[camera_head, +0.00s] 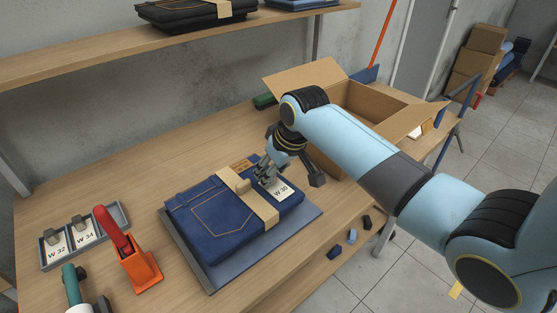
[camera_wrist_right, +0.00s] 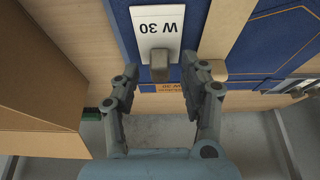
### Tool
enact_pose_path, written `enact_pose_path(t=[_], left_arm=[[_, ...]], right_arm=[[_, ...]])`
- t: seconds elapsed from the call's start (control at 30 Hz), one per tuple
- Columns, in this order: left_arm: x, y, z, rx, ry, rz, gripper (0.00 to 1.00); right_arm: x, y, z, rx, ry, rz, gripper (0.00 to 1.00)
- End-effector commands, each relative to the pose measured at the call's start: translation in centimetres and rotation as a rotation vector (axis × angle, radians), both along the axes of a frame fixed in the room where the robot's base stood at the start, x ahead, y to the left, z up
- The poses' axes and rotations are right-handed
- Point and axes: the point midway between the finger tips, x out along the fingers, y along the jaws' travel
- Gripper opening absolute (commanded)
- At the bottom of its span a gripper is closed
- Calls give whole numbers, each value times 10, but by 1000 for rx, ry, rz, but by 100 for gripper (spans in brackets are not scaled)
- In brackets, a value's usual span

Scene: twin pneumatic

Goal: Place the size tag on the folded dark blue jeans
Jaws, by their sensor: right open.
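The folded dark blue jeans (camera_head: 215,222) lie on a grey-blue board (camera_head: 297,233), with a tan paper band (camera_head: 262,207) around them. The white size tag (camera_head: 281,191) reads W 30 and lies flat on the jeans, right of the band. In the right wrist view the tag (camera_wrist_right: 157,28) and its grey knob (camera_wrist_right: 160,66) show in full, on the jeans (camera_wrist_right: 125,35). My right gripper (camera_head: 268,178) is low over the tag and hides part of it. In the wrist view the open fingers (camera_wrist_right: 163,76) stand on either side of the knob, with gaps.
A grey tray (camera_head: 118,217) with tags W 32 and W 34 is at the left. An orange tool (camera_head: 140,270) with a red handle stands beside it. An open cardboard box (camera_head: 340,88) is behind my right arm.

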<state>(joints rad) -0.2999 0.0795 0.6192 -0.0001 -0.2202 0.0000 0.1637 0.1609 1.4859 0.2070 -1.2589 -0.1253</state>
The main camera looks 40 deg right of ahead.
Motion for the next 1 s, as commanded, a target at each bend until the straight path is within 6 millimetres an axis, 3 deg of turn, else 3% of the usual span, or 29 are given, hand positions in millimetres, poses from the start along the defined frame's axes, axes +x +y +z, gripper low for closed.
enact_pose_path(t=[0.3,0.5,0.7,1.0], left_arm=[[0,0,2,0,0,0,43],[0,0,1,0,0,0,43],[0,0,1,0,0,0,43],[0,0,1,0,-1,0,43]], right_arm=[[-25,-3,63,-3,-3,2,44],[-39,-5,94,-1,0,1,44],[-44,-5,105,0,1,1,44],[-44,-5,105,0,1,1,44]])
